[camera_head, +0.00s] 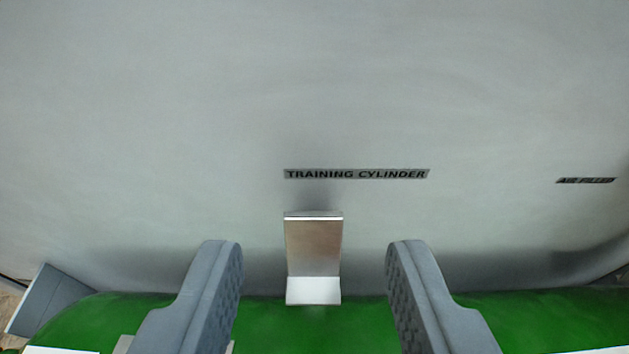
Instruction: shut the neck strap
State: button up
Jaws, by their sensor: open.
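My gripper (314,248) is open, with one grey ridged finger on each side of a short metal tab (313,250). Neither finger touches the tab in this view, and a gap shows on both sides. The tab has a brownish metallic face and a bright lower end. It stands in front of a large pale grey cylinder (300,90) marked "TRAINING CYLINDER". I cannot tell whether the tab belongs to the neck strap, and no strap band is clearly seen.
A green band (300,330) runs along the bottom of the view, partly behind my fingers. A grey flat piece (50,300) sticks out at the lower left. A second label, "AIR FILLED" (586,181), is at the right. The cylinder's grey wall fills most of the view.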

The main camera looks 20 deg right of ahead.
aim_at(314, 256)
jog(key=shift+x, duration=1.4)
grip_shut()
